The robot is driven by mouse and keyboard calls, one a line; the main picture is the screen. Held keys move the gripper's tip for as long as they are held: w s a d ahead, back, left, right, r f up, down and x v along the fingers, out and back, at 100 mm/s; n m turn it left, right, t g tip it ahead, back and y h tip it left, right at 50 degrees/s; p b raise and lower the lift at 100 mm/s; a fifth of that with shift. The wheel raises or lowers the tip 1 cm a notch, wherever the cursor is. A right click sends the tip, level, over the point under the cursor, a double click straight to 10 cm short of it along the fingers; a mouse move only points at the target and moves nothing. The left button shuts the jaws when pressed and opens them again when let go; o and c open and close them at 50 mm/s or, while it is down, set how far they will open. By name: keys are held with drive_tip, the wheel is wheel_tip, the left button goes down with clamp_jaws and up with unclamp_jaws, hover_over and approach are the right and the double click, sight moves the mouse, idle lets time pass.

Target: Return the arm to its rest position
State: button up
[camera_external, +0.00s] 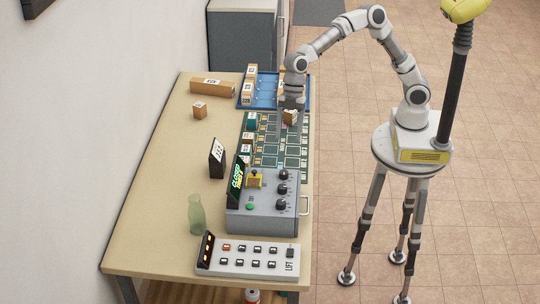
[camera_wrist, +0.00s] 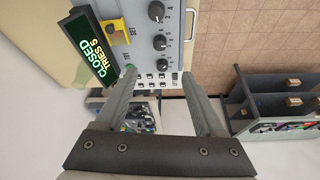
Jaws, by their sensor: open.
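My gripper (camera_external: 290,110) is at the end of my grey-white arm, which arches over from its stand at the right. It hangs over the right side of the table, above or beside the green compartment grid (camera_external: 268,160). A small brown box (camera_external: 289,118) shows right by the fingers; I cannot tell from this view whether they touch it. In the wrist view my gripper (camera_wrist: 158,73) has its two fingers spread wide, with nothing held between them. Beyond the fingertips lie the control box and a button panel.
The table (camera_external: 155,185) carries a blue tray (camera_external: 263,102) with boxes, a long brown box (camera_external: 212,88), a small box (camera_external: 200,110), a black sign (camera_external: 217,158), a green bottle (camera_external: 196,214), a control box (camera_external: 262,218) and a button panel (camera_external: 246,258).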

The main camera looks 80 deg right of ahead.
drive_tip(key=s+d+r+m+t+h+p, duration=0.15)
drive_tip(key=s+d+r+m, duration=0.25)
drive_tip(key=s+d, duration=0.4)
drive_tip(key=s+d+r+m+t+h+p, duration=0.1)
drive_tip(key=s+d+r+m+h, duration=0.15)
drive_tip(key=s+d+r, duration=0.55)
drive_tip(key=s+d+f+m+t+b, duration=0.1)
drive_tip(key=s+d+f+m, duration=0.1)
drive_tip(key=s+d+m, duration=0.2)
drive_tip(key=s+d+f+m+t+b, duration=0.1)
drive_tip(key=s+d+f+m, duration=0.2)
drive_tip(key=d, duration=0.7)
drive_tip(key=shift+s+d+f+m+b, duration=0.15)
drive_tip(key=shift+s+d+m+b, duration=0.2)
drive_tip(key=shift+s+m, duration=0.75)
drive_tip(key=shift+w, duration=0.15)
wheel_tip(320, 180, up, 5)
drive_tip(key=p, duration=0.5)
wheel_tip(320, 180, down, 26)
drive_tip(key=b, duration=2.5)
drive_tip(key=shift+b, duration=0.4)
